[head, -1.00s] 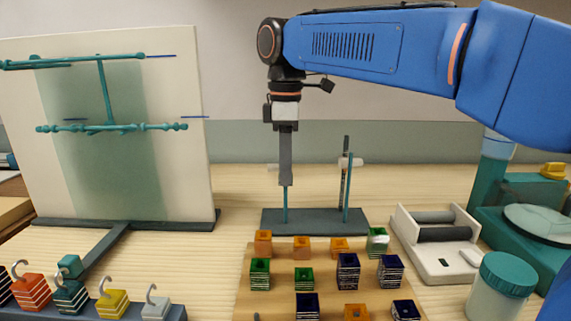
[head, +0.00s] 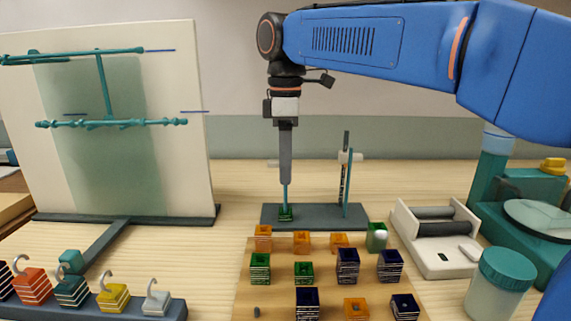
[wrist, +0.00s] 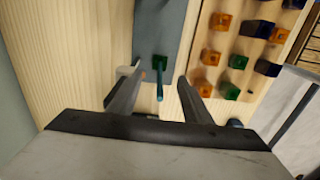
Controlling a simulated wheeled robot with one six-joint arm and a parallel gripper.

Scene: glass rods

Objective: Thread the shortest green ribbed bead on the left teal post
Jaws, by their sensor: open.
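A short green bead (head: 286,214) sits low around the left teal post (head: 285,196), at the dark base plate (head: 318,215). In the wrist view the green bead (wrist: 159,61) shows at the foot of the post (wrist: 160,86). My gripper (head: 285,180) points down over the post's upper part, apart from the bead. In the wrist view my gripper (wrist: 158,92) is open, with one finger on each side of the post and nothing held. The right teal post (head: 347,185) shows no bead.
A wooden board (head: 283,297) in front holds several orange, green and dark blue beads. A thin dark upright (head: 345,155) with a white clamp stands by the right post. A white cradle (head: 440,262) and a teal-lidded jar (head: 501,285) are at right.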

